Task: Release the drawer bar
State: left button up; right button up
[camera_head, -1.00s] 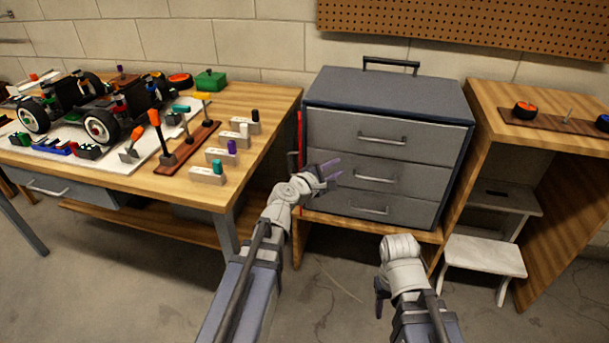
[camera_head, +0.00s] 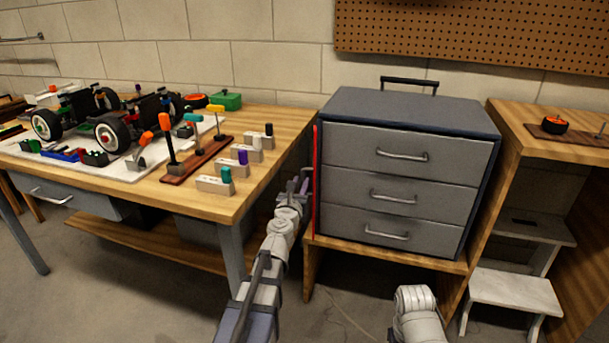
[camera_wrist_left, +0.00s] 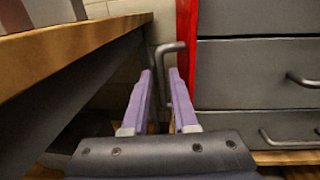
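The grey drawer cabinet (camera_head: 408,160) stands closed, with three drawers. A red bar (camera_head: 317,185) runs upright along its front left edge; it also shows in the left wrist view (camera_wrist_left: 187,45). A bent grey handle (camera_wrist_left: 170,48) stands just left of the red bar. My left gripper (camera_head: 298,187) is at the cabinet's left side, beside the red bar. In the left wrist view its two purple fingers (camera_wrist_left: 165,85) are apart, with the lower part of the handle in the gap between them. I cannot tell whether they touch it. My right wrist shows at the bottom edge; its fingers are out of sight.
The wooden workbench (camera_head: 285,125), with a car chassis (camera_head: 75,125) and several tools, stands close on the left, leaving a narrow gap beside the cabinet. A white step stool (camera_head: 515,290) is at the right. The floor in front is clear.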

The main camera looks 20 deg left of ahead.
pick_arm(q)
jog(key=w, duration=0.4)
jog(key=w+a, duration=0.1)
jog(key=w, duration=0.1)
grip_shut()
dwell(0.3)
